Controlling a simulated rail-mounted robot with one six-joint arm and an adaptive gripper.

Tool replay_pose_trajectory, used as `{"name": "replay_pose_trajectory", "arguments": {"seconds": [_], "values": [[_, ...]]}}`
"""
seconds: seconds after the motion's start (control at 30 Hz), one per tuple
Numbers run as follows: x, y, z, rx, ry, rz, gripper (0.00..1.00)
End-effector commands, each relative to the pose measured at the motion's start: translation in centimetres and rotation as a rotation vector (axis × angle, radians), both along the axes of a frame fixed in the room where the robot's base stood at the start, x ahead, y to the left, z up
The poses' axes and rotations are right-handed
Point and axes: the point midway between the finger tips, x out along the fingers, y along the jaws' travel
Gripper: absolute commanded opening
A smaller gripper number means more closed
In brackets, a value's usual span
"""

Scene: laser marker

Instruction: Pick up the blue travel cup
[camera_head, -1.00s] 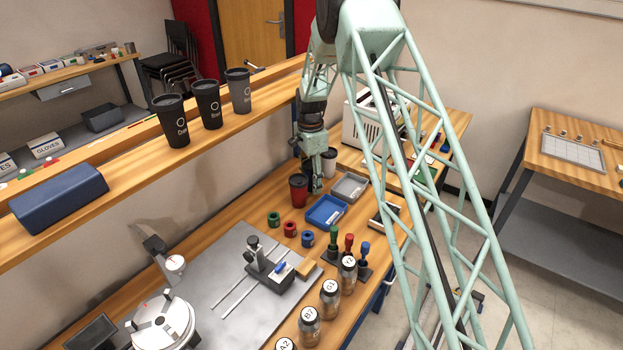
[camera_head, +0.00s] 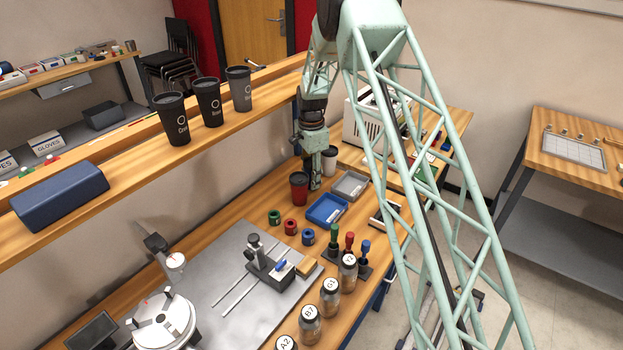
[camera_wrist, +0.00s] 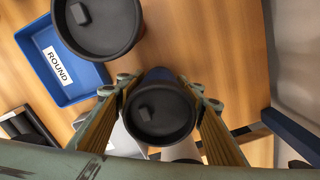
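The blue travel cup (camera_wrist: 160,110) stands upright between my fingers in the wrist view. Its black lid faces the camera, and a thin strip of blue body shows above the lid. My gripper (camera_wrist: 163,100) has one finger on each side of it, close to the lid; no clear grip shows, and the fingers look open around it. In the head view my gripper (camera_head: 318,172) is low over the bench behind the red cup (camera_head: 299,188), and the blue cup is mostly hidden there. The red cup's black lid also shows in the wrist view (camera_wrist: 97,25).
A pale cup (camera_head: 329,158) with a dark lid stands just right of my gripper. A blue tray (camera_head: 344,205) labelled ROUND and a grey tray (camera_head: 362,180) lie in front. Dark cups (camera_head: 207,100) stand on the raised shelf. Coloured rings and jars occupy the nearer bench.

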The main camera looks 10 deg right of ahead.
Motion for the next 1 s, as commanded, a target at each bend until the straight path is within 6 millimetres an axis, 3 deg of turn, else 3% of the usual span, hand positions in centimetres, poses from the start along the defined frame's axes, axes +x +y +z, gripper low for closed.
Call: {"name": "replay_pose_trajectory", "arguments": {"seconds": [0.27, 0.83, 1.0], "values": [[-0.2, -0.3, 1.6, 0.000, -0.001, 0.000, 0.31], [-0.2, -0.2, 7.2, 0.000, -0.001, 0.000, 0.31], [-1.6, -1.5, 7.0, 0.000, 0.000, -0.002, 0.31]]}}
